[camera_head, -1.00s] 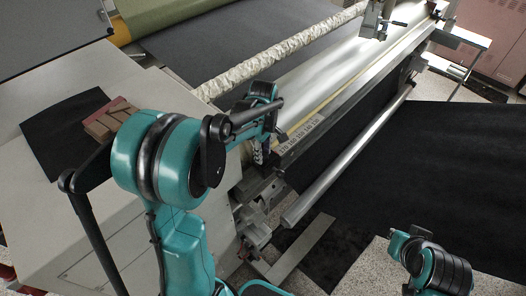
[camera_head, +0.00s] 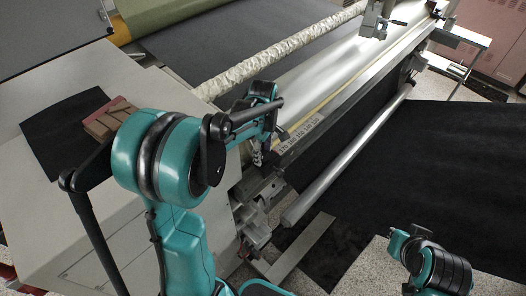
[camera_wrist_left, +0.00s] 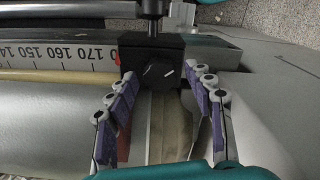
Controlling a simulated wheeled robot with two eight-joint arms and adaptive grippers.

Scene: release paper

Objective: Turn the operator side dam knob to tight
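The side dam knob (camera_wrist_left: 158,74) is a round black knob with white marks on a black block at the end of the ruler, in the left wrist view. My left gripper (camera_wrist_left: 162,80) is open, its purple-padded fingers spread on both sides of the knob. Gaps show between the fingers and the knob, and I see no contact. In the head view my left gripper (camera_head: 258,153) is low at the near end of the machine's long bar, and the knob is hidden behind my arm. Only links of my right arm show at the bottom right; its gripper is not visible.
The numbered ruler (camera_wrist_left: 75,54) runs left from the knob's block. A vertical black rod (camera_wrist_left: 153,18) stands just beyond it. In the head view, a metal roller (camera_head: 345,160) and dark sheet (camera_head: 450,150) lie right of the machine. Wooden blocks (camera_head: 108,118) rest on the pale cabinet.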

